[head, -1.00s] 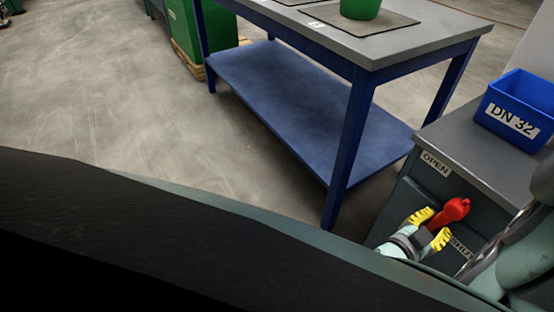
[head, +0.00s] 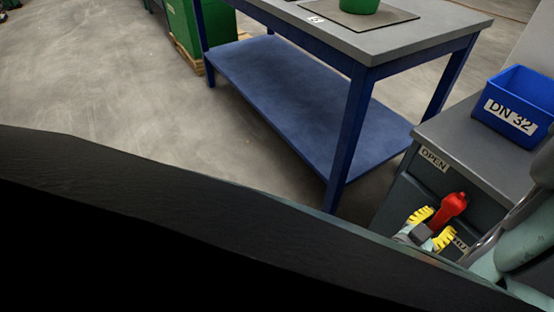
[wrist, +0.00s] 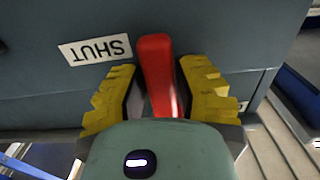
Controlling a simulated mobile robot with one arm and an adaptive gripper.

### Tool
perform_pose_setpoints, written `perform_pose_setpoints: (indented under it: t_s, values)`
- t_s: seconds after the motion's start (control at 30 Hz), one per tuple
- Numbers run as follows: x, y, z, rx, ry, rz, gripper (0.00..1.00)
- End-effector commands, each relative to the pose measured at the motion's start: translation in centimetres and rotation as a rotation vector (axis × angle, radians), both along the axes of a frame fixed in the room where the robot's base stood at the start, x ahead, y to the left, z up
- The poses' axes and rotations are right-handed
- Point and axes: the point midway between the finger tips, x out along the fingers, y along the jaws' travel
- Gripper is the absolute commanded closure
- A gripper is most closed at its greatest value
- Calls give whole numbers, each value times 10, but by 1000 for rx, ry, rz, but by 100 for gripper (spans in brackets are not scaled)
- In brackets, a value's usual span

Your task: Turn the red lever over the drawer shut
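The red lever (head: 453,204) is on the dark grey cabinet front at the right of the head view, between the OPEN label (head: 433,158) and the partly covered SHUT label (head: 461,246). My gripper (head: 434,225) has a yellow finger on either side of the lever. In the wrist view the lever (wrist: 157,75) stands between the fingers of my gripper (wrist: 160,88), with narrow gaps showing. The fingers look open around it; contact is hard to judge. The SHUT label (wrist: 95,50) appears upside down there, left of the lever. The drawer is not clearly visible.
A blue DN 32 bin (head: 515,108) stands on the cabinet top (head: 465,150). A blue-framed workbench (head: 400,42) with a lower shelf stands left of the cabinet. Open concrete floor (head: 110,90) lies further left. My own body fills the lower head view.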

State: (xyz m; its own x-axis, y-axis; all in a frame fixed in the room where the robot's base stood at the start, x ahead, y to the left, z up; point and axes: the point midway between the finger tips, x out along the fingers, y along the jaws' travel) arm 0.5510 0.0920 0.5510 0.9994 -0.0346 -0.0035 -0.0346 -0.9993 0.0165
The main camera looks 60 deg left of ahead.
Motion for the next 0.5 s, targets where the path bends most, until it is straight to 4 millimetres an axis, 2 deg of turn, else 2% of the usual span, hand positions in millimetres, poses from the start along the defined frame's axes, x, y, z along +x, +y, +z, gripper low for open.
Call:
perform_pose_setpoints:
  t_s: [0.03, 0.27, 0.5]
  values:
    - [0, 0, 0, 0, -1, 1, 65]
    - [0, 1, 0, 1, -2, 1, 43]
    - [0, 1, 0, 2, -2, 1, 43]
